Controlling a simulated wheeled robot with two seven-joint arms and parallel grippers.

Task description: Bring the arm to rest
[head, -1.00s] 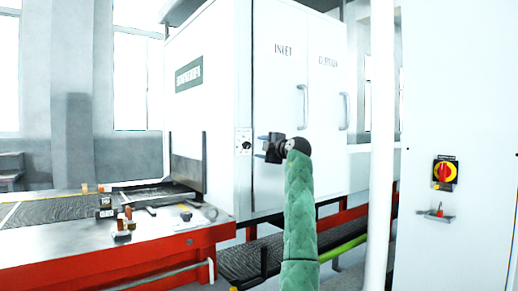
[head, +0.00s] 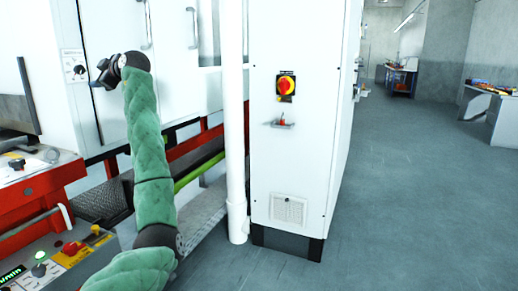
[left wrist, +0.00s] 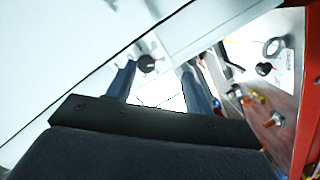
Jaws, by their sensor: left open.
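My left arm, in a green quilted sleeve, rises from the bottom left of the head view. Its gripper (head: 102,75) is raised in front of the white machine cabinet (head: 108,35), close to a small dial plate (head: 74,65). In the left wrist view the two fingers of this gripper (left wrist: 157,85) stand apart with nothing between them. Behind them show the white cabinet wall and a round black knob (left wrist: 147,64). The right gripper shows in neither view.
A white electrical cabinet (head: 295,130) with a red and yellow switch (head: 286,85) stands right of the arm, beside a white pipe (head: 234,120). A red-framed bench (head: 35,195) and a control panel (head: 60,255) are at the left. Grey floor (head: 420,200) is open on the right.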

